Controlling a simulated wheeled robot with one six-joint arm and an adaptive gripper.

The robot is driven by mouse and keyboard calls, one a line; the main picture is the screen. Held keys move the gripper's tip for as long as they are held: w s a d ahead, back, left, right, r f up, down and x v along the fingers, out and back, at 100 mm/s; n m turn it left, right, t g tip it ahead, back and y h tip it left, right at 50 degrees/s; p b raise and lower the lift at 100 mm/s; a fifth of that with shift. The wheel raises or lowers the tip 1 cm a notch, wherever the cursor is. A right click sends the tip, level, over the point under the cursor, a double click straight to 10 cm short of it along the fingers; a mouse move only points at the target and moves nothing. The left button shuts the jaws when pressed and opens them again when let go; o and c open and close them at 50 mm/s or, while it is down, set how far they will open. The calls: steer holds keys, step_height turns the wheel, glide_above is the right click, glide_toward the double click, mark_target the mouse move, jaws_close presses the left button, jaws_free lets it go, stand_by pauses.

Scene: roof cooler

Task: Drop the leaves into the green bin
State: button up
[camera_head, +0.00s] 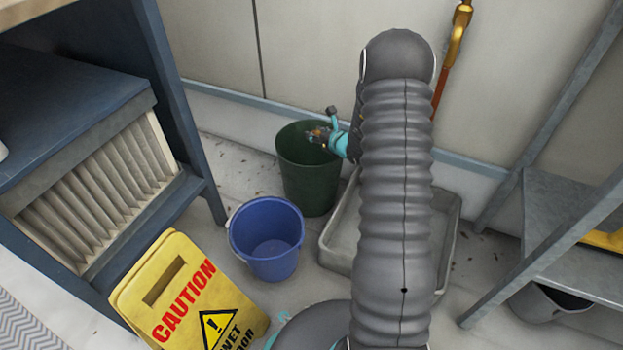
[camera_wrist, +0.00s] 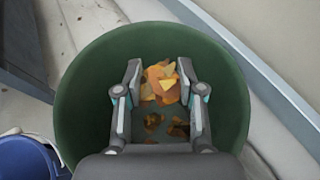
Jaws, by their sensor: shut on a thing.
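The green bin (camera_head: 308,183) stands on the floor by the back wall, and its round rim fills much of the wrist view (camera_wrist: 80,110). My gripper (camera_head: 322,135) is over the bin's opening, pointing down into it. In the wrist view my gripper (camera_wrist: 160,74) is shut on a clump of orange and yellow leaves (camera_wrist: 163,84), held between the fingertips. Darker brown leaves (camera_wrist: 178,128) show below the clump, inside the bin's outline. My arm hides part of the area right of the bin.
A blue bucket (camera_head: 266,240) stands in front of the bin, and a yellow caution sign (camera_head: 185,295) is at front left. A grey tray (camera_head: 338,248) lies right of the bin. A blue-framed unit (camera_head: 70,110) stands left, metal shelving (camera_head: 570,220) right.

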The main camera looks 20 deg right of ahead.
steer(key=shift+f, duration=0.35)
steer(key=o, duration=0.9)
steer(key=shift+s, duration=0.1)
steer(key=v, duration=1.2)
